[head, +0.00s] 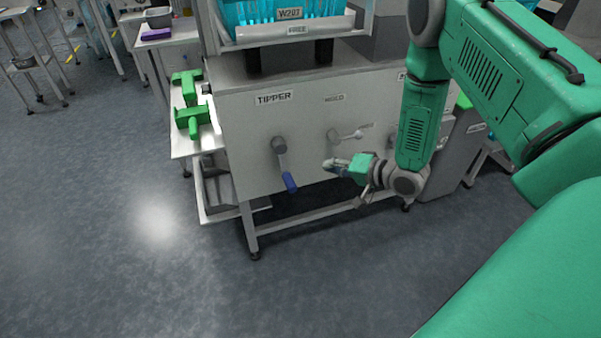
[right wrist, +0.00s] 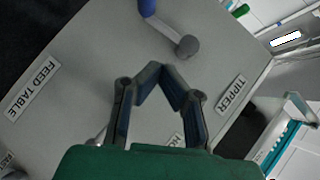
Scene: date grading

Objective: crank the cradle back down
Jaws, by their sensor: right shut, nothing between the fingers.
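The tipper crank (head: 280,148) is a grey arm on the front panel under the TIPPER label (head: 273,98). Its blue grip (head: 290,182) hangs down and slightly right. In the right wrist view the crank's grey hub (right wrist: 187,47) and blue grip (right wrist: 147,8) are beyond the fingertips. A blue crate (head: 285,12) sits in the grey cradle (head: 300,30) above the cabinet; the cradle's top is cut off. My right gripper (head: 332,164) is shut and empty, right of the blue grip and apart from it. It shows in the right wrist view (right wrist: 156,68). My left gripper is out of view.
A second, pale lever (head: 347,134) sticks out of the panel (head: 235,145) just above my right gripper. Green tools (head: 192,118) lie on a side shelf (head: 180,147) at the left. The floor in front is clear.

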